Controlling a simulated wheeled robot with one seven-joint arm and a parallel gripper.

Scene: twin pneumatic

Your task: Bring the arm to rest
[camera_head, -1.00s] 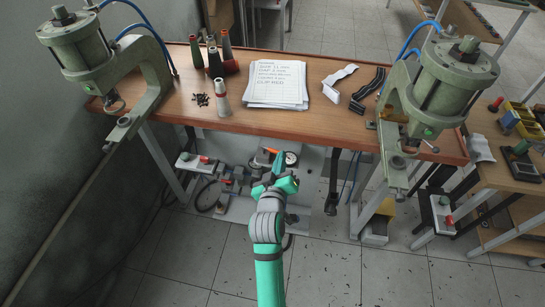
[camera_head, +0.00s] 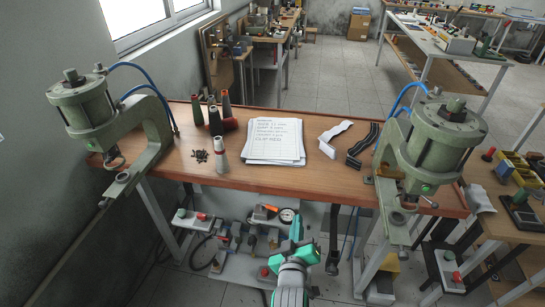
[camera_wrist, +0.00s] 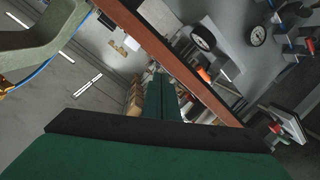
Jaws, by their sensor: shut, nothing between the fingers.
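My arm, green and grey, rises from the bottom edge of the head view. My gripper (camera_head: 296,228) is in front of the workbench (camera_head: 330,188), with its tip below the bench's front edge in the picture. In the wrist view the green fingers (camera_wrist: 160,98) lie together with nothing between them. The bench's wooden edge (camera_wrist: 180,58) runs diagonally behind them. I see no contact between gripper and bench, though the exact gap is hard to tell.
Green pneumatic presses stand at the bench's left (camera_head: 95,115) and right (camera_head: 435,150) ends. Paper sheets (camera_head: 272,140), thread cones (camera_head: 215,122) and strips (camera_head: 362,140) lie between. Under the bench is a panel with a gauge (camera_head: 287,215). A side table with bins (camera_head: 518,170) stands right.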

